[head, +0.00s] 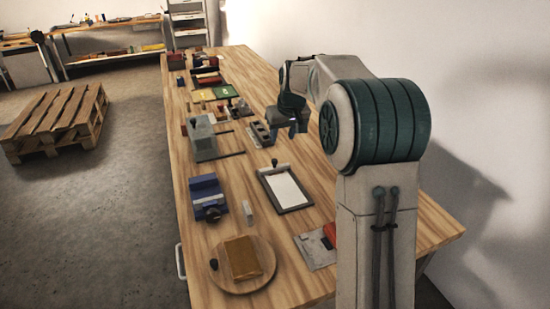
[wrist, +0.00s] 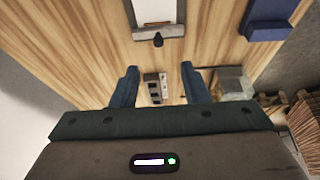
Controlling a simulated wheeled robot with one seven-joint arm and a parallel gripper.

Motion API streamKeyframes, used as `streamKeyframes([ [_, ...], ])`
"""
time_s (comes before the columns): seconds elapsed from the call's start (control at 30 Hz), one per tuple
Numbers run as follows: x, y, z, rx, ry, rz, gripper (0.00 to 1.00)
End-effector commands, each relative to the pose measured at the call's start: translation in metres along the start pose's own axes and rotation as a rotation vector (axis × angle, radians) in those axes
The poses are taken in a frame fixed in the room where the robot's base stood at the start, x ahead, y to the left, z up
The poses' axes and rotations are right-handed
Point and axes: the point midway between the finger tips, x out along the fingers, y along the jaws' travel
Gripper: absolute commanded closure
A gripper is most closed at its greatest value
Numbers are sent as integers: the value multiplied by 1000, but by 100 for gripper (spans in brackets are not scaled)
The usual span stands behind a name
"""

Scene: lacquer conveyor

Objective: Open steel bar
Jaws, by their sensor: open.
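My gripper (head: 294,126) is open and empty above the wooden table, to the right of a grey block with dark holes (head: 261,134). In the wrist view my two blue fingers (wrist: 158,70) are spread apart, and the grey block (wrist: 157,88) shows between them, lower down on the table. Which thing is the steel bar I cannot tell for sure. Thin dark bars (head: 229,155) lie beside a grey box-like machine (head: 204,139) on the left side of the table. The machine also shows, partly, at the right in the wrist view (wrist: 232,84).
A clipboard-like tray with a white sheet (head: 286,189), a blue vise-like device (head: 207,197), a small pale block (head: 248,213) and a round board with a brown block (head: 242,262) stand nearer. Several small items fill the far end. A wall is on the right; a pallet (head: 58,121) lies left.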

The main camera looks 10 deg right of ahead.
Motion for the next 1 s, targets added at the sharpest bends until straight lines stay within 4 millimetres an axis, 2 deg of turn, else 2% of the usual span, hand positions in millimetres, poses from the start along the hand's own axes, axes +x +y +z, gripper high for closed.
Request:
streamKeyframes([
  [0.13, 15, 5, -14, -9, 8, -4, 59],
  [0.27, 24, 6, -17, -11, 10, -5, 59],
  [0.37, 37, 6, -16, -11, 7, -5, 59],
  [0.8, 126, 5, -17, -11, 8, -5, 59],
  [1.0, 148, 5, -18, -11, 10, -5, 59],
])
